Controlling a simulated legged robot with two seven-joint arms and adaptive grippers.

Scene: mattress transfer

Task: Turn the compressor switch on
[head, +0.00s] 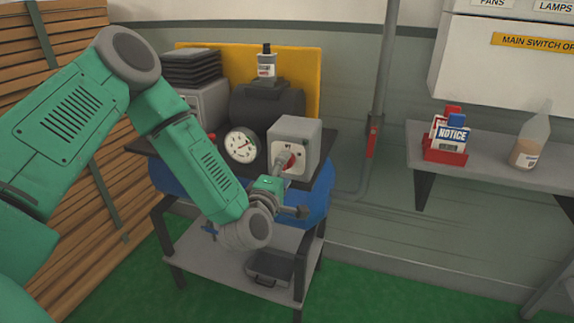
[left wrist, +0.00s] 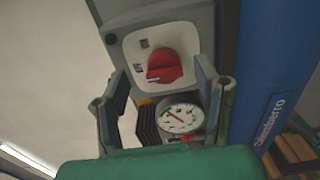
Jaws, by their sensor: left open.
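The compressor (head: 267,107) stands on a small table, with a grey switch box (head: 295,132) on its right front. The box's white plate carries a red rotary switch (left wrist: 168,66), which also shows small in the head view (head: 287,160). The knob's pale pointer mark is toward its lower left in the left wrist view. My left gripper (head: 286,188) is open in front of the switch. In the left wrist view its two fingers stand either side of the knob, with gaps between; contact cannot be seen. The right gripper is not in view.
A round gauge (head: 241,146) sits left of the switch box. A blue tank (head: 316,205) lies below. A shelf (head: 485,165) at right holds a notice box (head: 448,143) and a bottle (head: 529,140). Wooden slats (head: 60,45) stand left. Green floor is free at front right.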

